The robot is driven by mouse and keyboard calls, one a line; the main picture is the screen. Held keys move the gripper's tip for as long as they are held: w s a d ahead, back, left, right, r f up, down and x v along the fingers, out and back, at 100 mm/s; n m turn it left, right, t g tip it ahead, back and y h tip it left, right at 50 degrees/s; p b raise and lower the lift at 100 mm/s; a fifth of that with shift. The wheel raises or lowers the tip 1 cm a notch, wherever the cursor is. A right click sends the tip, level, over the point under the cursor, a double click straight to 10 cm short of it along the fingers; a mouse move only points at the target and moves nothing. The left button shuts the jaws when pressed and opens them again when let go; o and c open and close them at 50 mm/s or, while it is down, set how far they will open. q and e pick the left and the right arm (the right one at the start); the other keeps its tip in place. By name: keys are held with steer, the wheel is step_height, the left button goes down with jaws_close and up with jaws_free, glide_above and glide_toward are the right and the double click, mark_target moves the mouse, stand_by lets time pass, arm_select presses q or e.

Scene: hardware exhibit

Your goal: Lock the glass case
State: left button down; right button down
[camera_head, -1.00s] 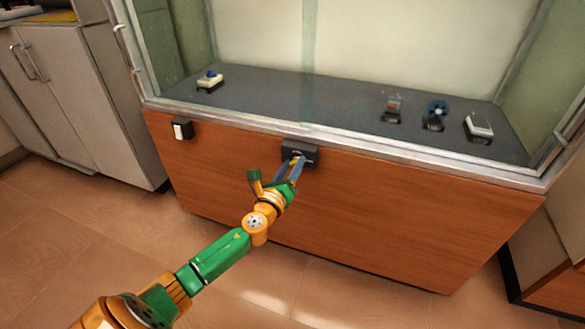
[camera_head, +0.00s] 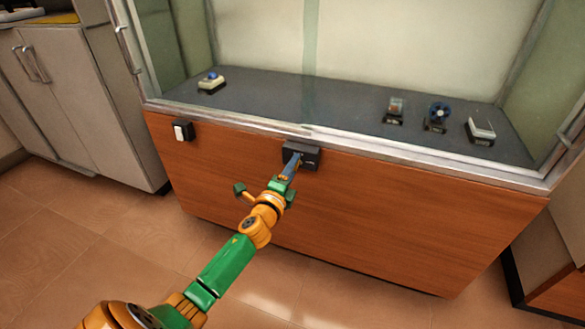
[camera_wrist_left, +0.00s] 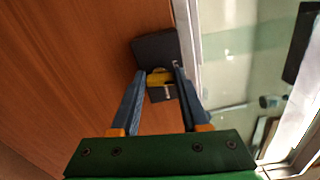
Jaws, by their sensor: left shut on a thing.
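The glass case (camera_head: 400,160) has a wooden front, with a black lock box (camera_head: 311,158) mounted just under its metal rim. My left gripper (camera_head: 294,161) reaches up to the lock box, its fingertips at the box's front. In the left wrist view, the blue fingers (camera_wrist_left: 158,72) have a small yellow piece (camera_wrist_left: 160,77), likely the key or lock knob, between their tips, against the black box (camera_wrist_left: 154,47). The fingers are shut on this piece. The fingers hide part of the box in the head view. My right gripper is not in view.
A small black and white switch box (camera_head: 183,130) is on the case front to the left. A grey cabinet (camera_head: 85,95) stands at the left. The tiled floor in front is clear.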

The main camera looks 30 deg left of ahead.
arm_select(q)
steer(key=shift+f+n, duration=0.15)
steer(key=shift+n, duration=0.65)
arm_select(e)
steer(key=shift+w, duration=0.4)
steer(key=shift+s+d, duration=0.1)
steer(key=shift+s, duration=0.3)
arm_select(q)
steer(key=shift+c, duration=2)
jaws_free()
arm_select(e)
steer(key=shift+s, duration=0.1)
arm_select(q)
steer(key=p+v, duration=0.1)
steer(key=v, duration=0.6)
steer(key=shift+p, duration=0.3)
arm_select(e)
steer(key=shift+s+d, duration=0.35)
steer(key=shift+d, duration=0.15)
arm_select(q)
steer(key=shift+s, duration=0.1)
